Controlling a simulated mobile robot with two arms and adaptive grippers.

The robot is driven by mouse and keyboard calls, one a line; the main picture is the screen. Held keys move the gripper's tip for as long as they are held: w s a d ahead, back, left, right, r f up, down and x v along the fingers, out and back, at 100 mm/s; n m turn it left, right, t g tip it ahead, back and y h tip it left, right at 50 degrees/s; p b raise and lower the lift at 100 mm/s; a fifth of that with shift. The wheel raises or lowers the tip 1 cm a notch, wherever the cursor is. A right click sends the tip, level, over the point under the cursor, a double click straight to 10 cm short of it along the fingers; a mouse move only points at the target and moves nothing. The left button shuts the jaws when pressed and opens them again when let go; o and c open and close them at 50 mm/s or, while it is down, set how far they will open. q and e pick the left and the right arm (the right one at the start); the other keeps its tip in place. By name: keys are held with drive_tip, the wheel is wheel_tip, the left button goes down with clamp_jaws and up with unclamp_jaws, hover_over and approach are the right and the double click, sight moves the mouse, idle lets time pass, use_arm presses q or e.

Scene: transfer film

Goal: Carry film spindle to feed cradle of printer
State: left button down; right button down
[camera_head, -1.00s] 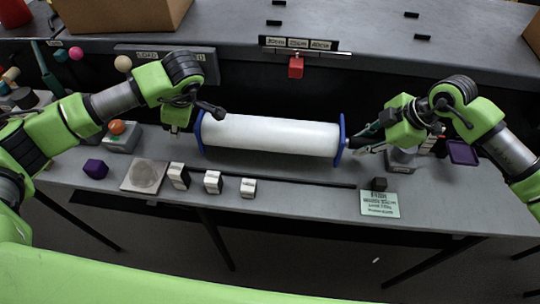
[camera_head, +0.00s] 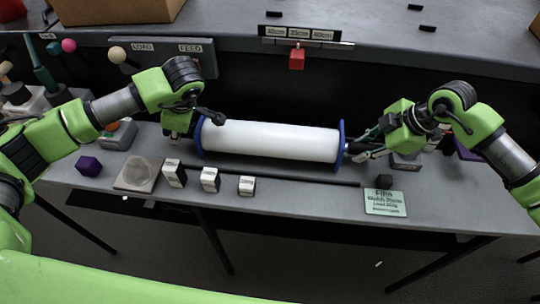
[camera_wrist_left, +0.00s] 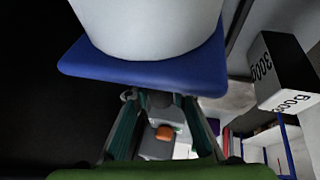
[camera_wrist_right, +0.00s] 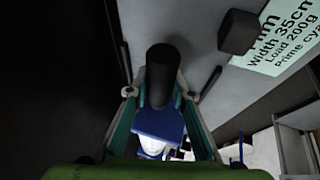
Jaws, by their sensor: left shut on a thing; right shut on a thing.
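The film spindle (camera_head: 272,140) is a white roll with a blue flange at each end, lying level across the middle of the head view. My left gripper (camera_wrist_left: 158,100) is shut on its left end, just outside the blue flange (camera_wrist_left: 150,66). My right gripper (camera_wrist_right: 160,94) is shut on the dark shaft (camera_wrist_right: 162,70) at its right end, with the other blue flange (camera_wrist_right: 157,122) close by. Whether the roll clears the bench is hard to tell. A panel (camera_head: 165,54) lettered LOAD and FEED stands behind my left arm; I cannot make out a cradle there.
The grey bench (camera_head: 320,205) has a purple block (camera_head: 88,166), a square plate (camera_head: 138,174), several black-and-white weights (camera_head: 210,180) and a green label card (camera_head: 385,203) along its front. A red block (camera_head: 297,59) hangs below the length scale (camera_head: 300,38). A cardboard box (camera_head: 115,8) stands behind.

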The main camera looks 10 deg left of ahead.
use_arm(q)
drive_tip(key=shift+w+f+b, duration=0.1)
drive_tip(key=shift+f+b, duration=0.25)
use_arm(e)
drive_tip(key=shift+w+a+f, duration=0.1)
drive_tip(key=shift+f, duration=0.15)
use_arm(q)
drive_tip(key=c, duration=1.8)
unclamp_jaws()
use_arm(e)
drive_tip(key=c, duration=1.8)
unclamp_jaws()
drive_tip(key=shift+f, duration=0.1)
use_arm(q)
drive_tip(key=shift+s+r, duration=0.1)
drive_tip(key=shift+s, duration=0.2)
use_arm(e)
drive_tip(key=shift+s, duration=0.3)
use_arm(q)
drive_tip(key=shift+w+d+r, duration=0.1)
drive_tip(key=shift+r, duration=0.05)
use_arm(e)
drive_tip(key=shift+w, duration=0.1)
use_arm(q)
drive_tip(key=v, duration=1.1)
drive_tip(key=shift+s+d+r, duration=0.1)
drive_tip(key=shift+s+r, duration=0.15)
use_arm(e)
drive_tip(key=v, duration=1.2)
